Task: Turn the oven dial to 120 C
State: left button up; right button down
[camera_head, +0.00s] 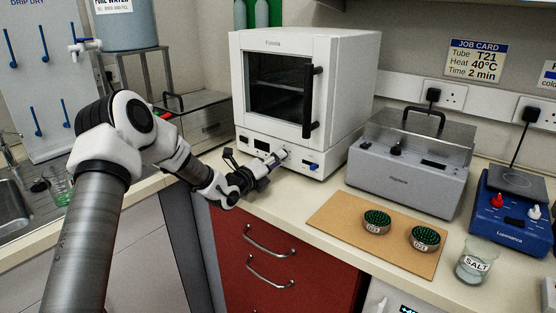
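The white oven (345,95) stands at the back of the bench, its dark-windowed door shut. Its lower front panel (248,140) carries a small dark display and a blue switch. My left gripper (281,156) reaches in from the left with its fingertips at the middle of this panel. The fingers cover the spot there, so the dial and its setting cannot be made out. Whether the fingers are open or shut on the dial is too small to tell. My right gripper is not in view.
A grey lidded water bath (408,177) stands right of the oven. In front are a brown board (335,222) with two green-topped dishes, a salt beaker (476,263) and a blue stirrer (508,218). The oven's black door handle (309,102) juts out above my gripper.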

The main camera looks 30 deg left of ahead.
pick_arm(q)
jog(key=shift+w, duration=0.35)
jog(key=shift+s+r, duration=0.15)
grip_shut()
jog(key=m+b, duration=0.3)
jog(key=shift+f+m+b, duration=0.3)
jog(key=m+b, duration=0.5)
jog(key=m, duration=0.1)
jog(key=shift+a, duration=0.15)
jog(key=m+b, duration=0.4)
jog(key=b, duration=0.1)
jog(key=m+b, duration=0.2)
jog(key=b, duration=0.1)
jog(key=shift+a+f+m, duration=0.1)
jog(key=shift+f+m, duration=0.15)
jog(key=shift+m, duration=0.15)
jog(key=m+b, duration=0.6)
jog(key=b, duration=0.6)
jog(key=shift+r, duration=0.15)
jog(key=shift+r+m+b, duration=0.3)
jog(key=shift+m+b, duration=0.5)
jog(key=shift+b, duration=0.3)
